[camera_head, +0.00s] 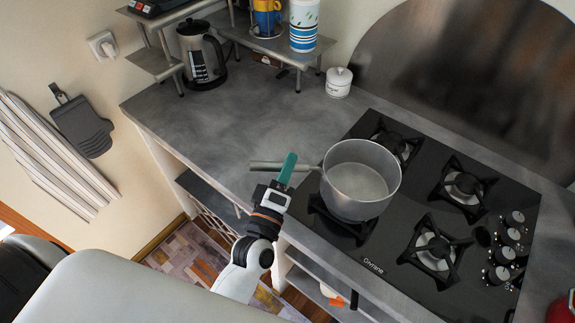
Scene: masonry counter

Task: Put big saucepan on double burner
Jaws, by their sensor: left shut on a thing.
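The big saucepan (361,182) is a grey metal pot, upright and empty, at the left front of the black gas hob (395,213). It covers most of the front-left burner (340,226), whose grate shows below it. I cannot tell whether the pot rests on that grate or hangs just above it. Its handle (264,166) points left over the counter. My left gripper (287,172), with teal fingers, is shut on the handle. Several burners show; I cannot tell which is the double burner. My right gripper is out of view.
Other burners are bare: back left (397,143), back right (464,188) and front right (435,251). Knobs (505,254) line the hob's right side. A white lidded jar (339,82) and a kettle (202,56) stand behind. The left counter (235,115) is clear.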

